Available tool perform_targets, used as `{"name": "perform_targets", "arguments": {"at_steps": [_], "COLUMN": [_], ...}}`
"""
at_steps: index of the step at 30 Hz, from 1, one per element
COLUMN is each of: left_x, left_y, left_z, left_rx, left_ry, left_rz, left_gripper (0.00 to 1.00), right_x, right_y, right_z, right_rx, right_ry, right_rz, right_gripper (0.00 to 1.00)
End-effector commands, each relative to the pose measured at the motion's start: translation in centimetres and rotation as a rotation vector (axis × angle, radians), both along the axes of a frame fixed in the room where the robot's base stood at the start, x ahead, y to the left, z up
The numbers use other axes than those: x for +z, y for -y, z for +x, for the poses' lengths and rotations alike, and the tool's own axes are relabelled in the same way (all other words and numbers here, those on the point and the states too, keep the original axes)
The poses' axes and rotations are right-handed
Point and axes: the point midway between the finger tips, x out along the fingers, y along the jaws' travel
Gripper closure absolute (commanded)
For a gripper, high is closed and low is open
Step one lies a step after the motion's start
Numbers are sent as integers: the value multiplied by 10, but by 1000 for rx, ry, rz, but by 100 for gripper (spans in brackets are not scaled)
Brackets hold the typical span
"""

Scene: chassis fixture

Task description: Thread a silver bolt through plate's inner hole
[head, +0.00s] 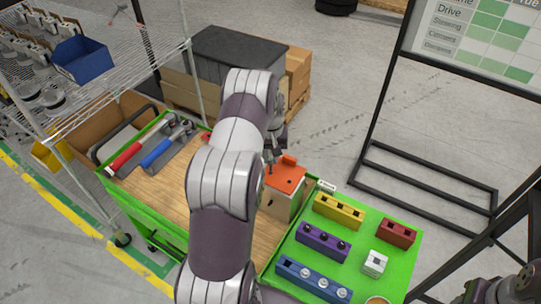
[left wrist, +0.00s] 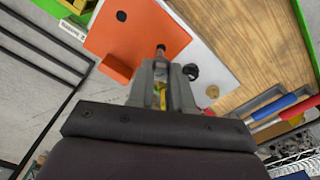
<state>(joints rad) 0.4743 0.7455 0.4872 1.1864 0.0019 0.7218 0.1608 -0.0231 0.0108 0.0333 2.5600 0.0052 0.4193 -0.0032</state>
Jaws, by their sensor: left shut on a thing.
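The orange plate (head: 285,178) lies on top of a beige box-shaped fixture (head: 277,204). In the left wrist view the plate (left wrist: 143,30) shows a dark hole near its far edge. My left gripper (head: 271,158) is just over the plate's left part. Its fingers (left wrist: 160,82) are shut on a bolt (left wrist: 160,50), whose greyish end shows in front of the plate. I cannot tell whether the bolt's tip is in a hole. Other silver bolts (head: 323,283) stand in the blue block (head: 296,271). My right gripper is out of view; part of that arm shows at bottom right.
A green tray (head: 405,265) holds the blue, purple (head: 323,241), yellow (head: 338,210) and red (head: 396,232) blocks and a white block (head: 374,263). A dark knob-like piece (left wrist: 190,72) is close beside my left fingers. Tools (head: 158,153) lie at the cart's far left.

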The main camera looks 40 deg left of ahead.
Motion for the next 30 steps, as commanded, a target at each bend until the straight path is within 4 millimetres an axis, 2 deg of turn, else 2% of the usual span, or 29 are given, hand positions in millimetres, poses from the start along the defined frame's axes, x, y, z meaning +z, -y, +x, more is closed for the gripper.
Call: {"name": "perform_targets", "arguments": {"at_steps": [10,20,30], "left_x": [0,-14,-15], "left_y": [0,0,0], "left_z": [-2,-1,-1], "left_rx": [0,0,0], "left_ry": [0,0,0], "left_rz": [0,0,0], "left_gripper": [100,100,100], "right_x": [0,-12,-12], "right_y": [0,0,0], "right_z": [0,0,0], "right_rx": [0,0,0], "right_ry": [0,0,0], "right_rz": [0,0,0], "right_gripper": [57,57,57]}}
